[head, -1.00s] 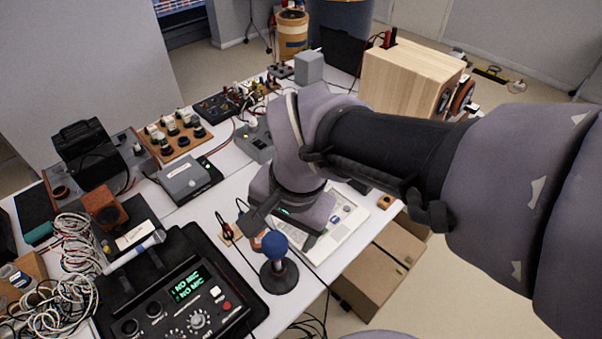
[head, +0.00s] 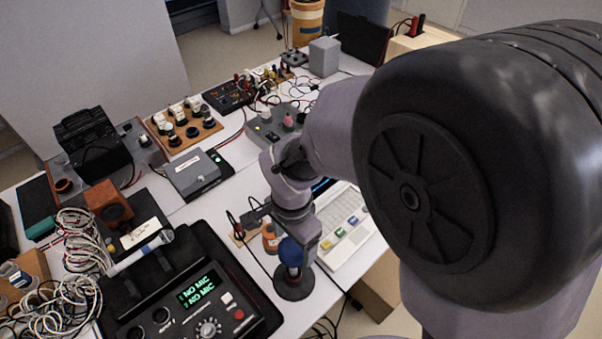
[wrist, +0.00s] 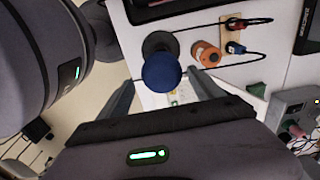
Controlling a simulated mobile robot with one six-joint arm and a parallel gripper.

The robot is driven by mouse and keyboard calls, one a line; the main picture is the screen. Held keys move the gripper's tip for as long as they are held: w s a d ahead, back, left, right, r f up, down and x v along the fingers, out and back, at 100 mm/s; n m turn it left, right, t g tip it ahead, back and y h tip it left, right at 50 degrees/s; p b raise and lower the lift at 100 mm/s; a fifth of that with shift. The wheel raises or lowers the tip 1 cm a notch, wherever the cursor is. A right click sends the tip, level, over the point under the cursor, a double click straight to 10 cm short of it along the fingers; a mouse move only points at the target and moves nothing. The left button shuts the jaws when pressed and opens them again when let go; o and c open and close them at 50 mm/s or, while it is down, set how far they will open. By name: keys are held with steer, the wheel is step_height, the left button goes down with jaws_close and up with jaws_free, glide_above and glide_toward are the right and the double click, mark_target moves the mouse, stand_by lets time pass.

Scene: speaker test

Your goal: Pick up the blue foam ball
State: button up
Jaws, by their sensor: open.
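The blue foam ball (head: 291,251) sits on top of a short stand with a round dark base (head: 293,287), near the table's front edge. In the wrist view the ball (wrist: 162,70) appears between the two fingers, its top toward the camera. My gripper (wrist: 162,82) is open, with one finger on either side of the ball in that view. In the head view my gripper is just above and behind the ball. I cannot tell whether either finger touches it.
A black mixer case (head: 205,290) stands left of the stand. An orange cylinder (head: 270,238) is close behind the ball, with cables nearby. A white laptop (head: 345,225) lies right of it. Tangled white cables (head: 75,250) lie at the left.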

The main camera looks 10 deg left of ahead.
mark_target(292, 244)
steer(key=f+b, duration=0.1)
steer(key=f, duration=0.3)
steer(key=shift+a, duration=0.2)
steer(key=shift+r, duration=0.1)
steer(key=shift+c, duration=1.1)
steer(key=c, duration=1.1)
steer(key=shift+r, duration=0.1)
step_height(292, 244, up, 10)
steer(key=p, duration=0.4)
